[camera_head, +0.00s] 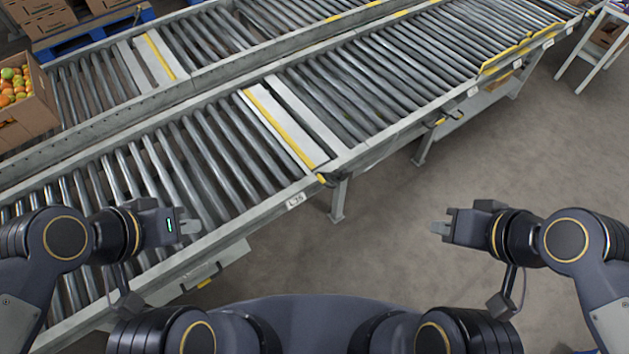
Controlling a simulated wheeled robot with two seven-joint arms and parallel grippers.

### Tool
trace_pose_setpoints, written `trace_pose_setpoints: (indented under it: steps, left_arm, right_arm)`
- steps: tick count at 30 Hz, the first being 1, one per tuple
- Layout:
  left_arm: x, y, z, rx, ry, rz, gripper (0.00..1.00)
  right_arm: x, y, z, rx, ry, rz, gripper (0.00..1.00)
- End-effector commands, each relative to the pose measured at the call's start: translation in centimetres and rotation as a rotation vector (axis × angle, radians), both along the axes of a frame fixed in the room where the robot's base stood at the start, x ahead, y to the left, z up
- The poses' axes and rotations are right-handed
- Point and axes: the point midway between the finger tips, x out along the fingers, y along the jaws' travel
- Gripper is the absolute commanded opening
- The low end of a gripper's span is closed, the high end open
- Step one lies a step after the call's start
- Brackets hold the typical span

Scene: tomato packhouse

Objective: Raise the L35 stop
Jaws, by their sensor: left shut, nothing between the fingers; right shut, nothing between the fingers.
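The L35 label (295,200) is on the near side rail of the front roller conveyor, left of the picture's centre. Just above it, a pale crosswise plate with a yellow strip (279,129) spans the rollers; it looks like the stop and appears to lie low, nearly level with them. A small yellow-and-black piece (322,179) sits at its near end on the rail. My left gripper (192,226) is shut and empty, over the near edge of the conveyor, left of the label. My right gripper (439,229) is shut and empty over bare floor, right of the label.
The front conveyor's near rail (384,134) runs diagonally up to the right. A second conveyor (205,43) lies behind it. A carton of tomatoes (28,98) stands at the left. A white-legged stand (598,50) is at the top right. The floor (400,255) between my grippers is clear.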

Motion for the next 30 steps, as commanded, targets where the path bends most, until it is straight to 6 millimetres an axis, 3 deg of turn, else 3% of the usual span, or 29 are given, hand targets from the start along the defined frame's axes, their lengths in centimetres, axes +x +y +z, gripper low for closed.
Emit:
trace_pose_setpoints:
  steps: [7,11,17,21,27,30]
  left_arm:
    - [0.1,-0.3,-0.7,-0.021,0.014,0.005,0.00]
    - [0.8,-2.0,-4.2,-0.147,0.103,0.040,0.00]
    - [4.4,-6.9,-13.0,-0.570,0.398,0.225,0.00]
    - [8.8,-9.3,-19.0,-0.902,0.631,0.432,0.00]
    - [16.2,-10.1,-28.4,-1.319,0.915,0.779,0.00]
    - [19.0,-9.6,-32.4,-1.468,1.010,0.930,0.00]
  right_arm:
    - [0.0,0.0,-0.7,0.000,0.000,0.000,0.00]
    - [0.0,0.0,-4.1,0.000,0.000,0.000,0.00]
    - [0.0,0.0,-13.3,0.000,0.001,0.000,0.00]
    - [0.0,0.0,-19.6,0.000,0.000,0.000,0.00]
    - [0.0,0.0,-27.3,0.000,0.000,0.000,0.00]
    - [0.0,0.0,-29.8,0.000,0.000,0.000,0.00]
